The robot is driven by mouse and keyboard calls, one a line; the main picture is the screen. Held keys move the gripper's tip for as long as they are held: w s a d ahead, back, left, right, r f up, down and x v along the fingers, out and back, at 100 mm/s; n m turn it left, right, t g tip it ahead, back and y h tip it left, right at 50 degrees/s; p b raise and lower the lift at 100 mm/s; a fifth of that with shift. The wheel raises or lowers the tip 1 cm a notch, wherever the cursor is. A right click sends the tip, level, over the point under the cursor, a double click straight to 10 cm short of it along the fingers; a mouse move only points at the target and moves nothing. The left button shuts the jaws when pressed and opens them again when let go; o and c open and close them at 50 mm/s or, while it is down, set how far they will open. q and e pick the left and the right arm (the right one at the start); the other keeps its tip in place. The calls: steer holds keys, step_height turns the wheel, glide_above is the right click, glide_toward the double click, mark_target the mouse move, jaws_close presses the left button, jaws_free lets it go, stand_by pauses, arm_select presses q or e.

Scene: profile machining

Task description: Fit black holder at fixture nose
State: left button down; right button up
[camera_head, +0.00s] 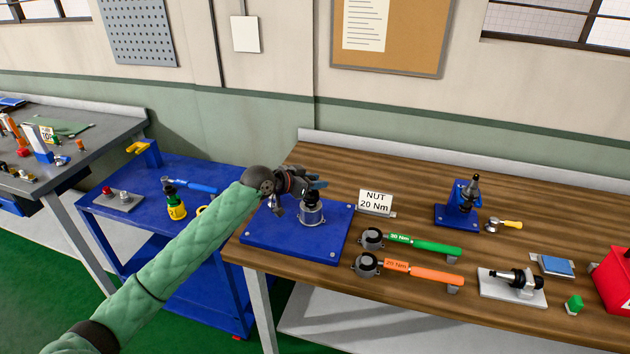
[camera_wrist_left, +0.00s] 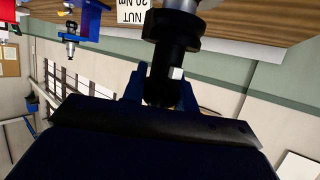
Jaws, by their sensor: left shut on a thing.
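My left gripper (camera_head: 318,184) is over the blue fixture plate (camera_head: 270,228), close above the silver fixture (camera_head: 312,211) standing on it. In the left wrist view, the blue fingers of my left gripper (camera_wrist_left: 160,92) are shut on a black holder (camera_wrist_left: 174,38). The holder's wide flanged end points away from the gripper, towards a silver part (camera_wrist_left: 183,4) at the top edge. I cannot tell whether the holder is seated there or just touching. In the head view the gripper mostly hides the holder. My right gripper is not in view.
Right of the plate are a "NUT 20 Nm" sign (camera_head: 376,202), a green wrench (camera_head: 425,244) and an orange wrench (camera_head: 410,270). Farther right are a blue stand (camera_head: 456,208) with a tool holder and a white tray (camera_head: 498,288) with another. A blue cart (camera_head: 125,215) stands left.

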arm_select(q)
steer(key=shift+f+b, duration=0.55)
steer(key=shift+f, duration=0.45)
steer(key=c, duration=1)
jaws_free()
steer(key=shift+b+v, duration=1.55)
steer(key=shift+v, duration=2.35)
